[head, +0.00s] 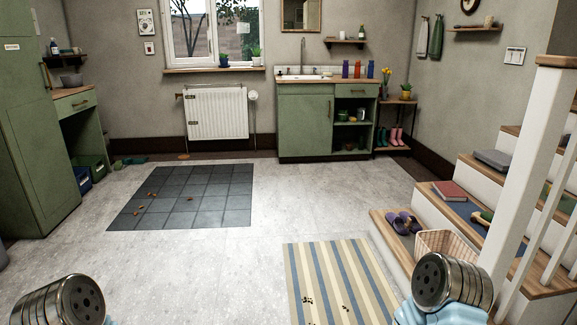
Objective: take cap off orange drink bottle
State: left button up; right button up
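Three upright bottles stand in a row on the right end of the wooden counter (325,84) of the green sink cabinet, far across the room. Parts of my two arms show at the bottom left and bottom right corners, far from the bottles. Neither gripper is in view.
A dark tiled patch (185,196) with small brown bits lies on the floor at left. A striped rug (338,280) lies ahead on the right. Stairs (398,239) with slippers and a basket (445,243) rise at right. The grey floor (285,195) between is clear up to the cabinet.

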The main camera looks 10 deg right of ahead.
aim_at(357, 71)
jog(key=i, duration=2.4)
jog(key=i+l+z, duration=0.25)
jog(key=i, duration=0.4)
jog(key=i+z, duration=0.2)
jog(key=i, duration=0.4)
jog(key=i+j+z, duration=0.25)
jog(key=i, duration=0.4)
jog(key=i+j+z, duration=0.2)
jog(key=i, duration=0.45)
jog(key=i+z, duration=0.1)
jog(key=i, duration=0.55)
